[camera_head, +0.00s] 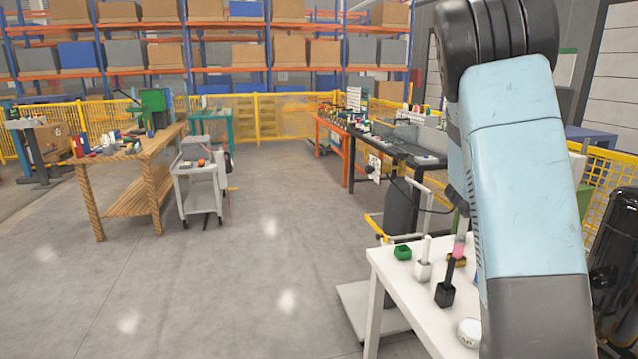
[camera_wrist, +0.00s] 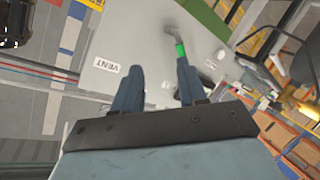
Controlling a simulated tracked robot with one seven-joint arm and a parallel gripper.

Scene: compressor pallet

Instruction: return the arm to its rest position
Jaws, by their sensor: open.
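My arm (camera_head: 520,170) rises large along the right side of the head view, light blue with black joints. My gripper lies outside the head view. In the wrist view my gripper (camera_wrist: 158,77) shows two dark blue fingers spread apart, open, with nothing held between them. Past the fingertips is a grey surface with a white VENT label (camera_wrist: 106,66). A grey handle with a green band (camera_wrist: 179,50) shows by the right finger; I cannot tell whether they touch.
A white table (camera_head: 387,268) stands at the lower right, partly hidden by my arm. A grey cart (camera_head: 203,172) and wooden bench (camera_head: 128,160) stand left. The middle floor is clear.

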